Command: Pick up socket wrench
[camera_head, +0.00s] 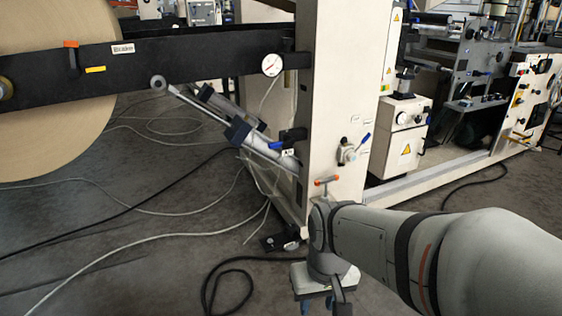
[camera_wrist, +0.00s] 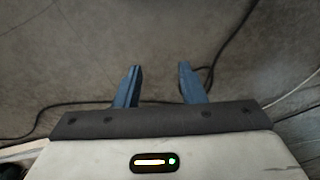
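My gripper (camera_wrist: 159,72) is open and empty in the wrist view, its two blue fingers apart above bare grey floor. In the head view my gripper (camera_head: 318,303) hangs low at the bottom edge, partly cut off. I cannot clearly identify a socket wrench in either view.
A large kraft roll (camera_head: 50,140) and a black beam (camera_head: 150,67) fill the left. The cream column (camera_head: 342,90) stands close behind my arm. A black foot pedal (camera_head: 281,240) and loose cables (camera_head: 130,238) lie on the floor.

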